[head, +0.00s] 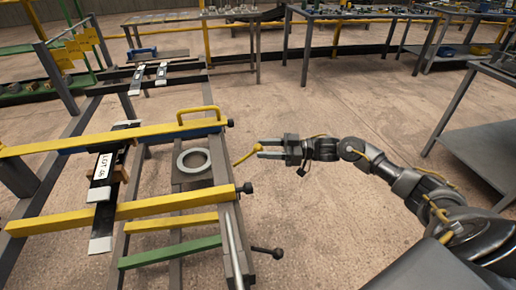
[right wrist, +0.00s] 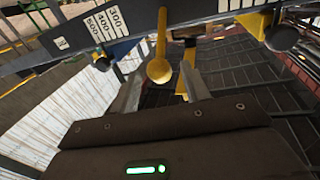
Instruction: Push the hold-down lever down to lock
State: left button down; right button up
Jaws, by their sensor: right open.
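The hold-down lever (head: 246,155) is a short yellow rod with a round knob, rising to the right from the side of the spring rack (head: 223,185). In the right wrist view, its yellow knob (right wrist: 159,71) shows between the two finger pads, with a visible gap on each side. My right gripper (head: 262,148) is open and level, coming in from the right, with its fingertips at the knob. I cannot tell whether a finger touches the lever. My left gripper is not in view.
A grey ring (head: 194,160) lies on the rack. A yellow bar handle (head: 199,112) and a black-knobbed handle (head: 268,251) are close by. A dark strip labelled LGT-06 (head: 104,170) lies across the yellow rails. The floor right of the rack is clear; tables stand behind.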

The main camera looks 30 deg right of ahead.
aim_at(249, 155)
jog(key=shift+x, duration=1.3)
jog(key=shift+c, duration=0.5)
grip_shut()
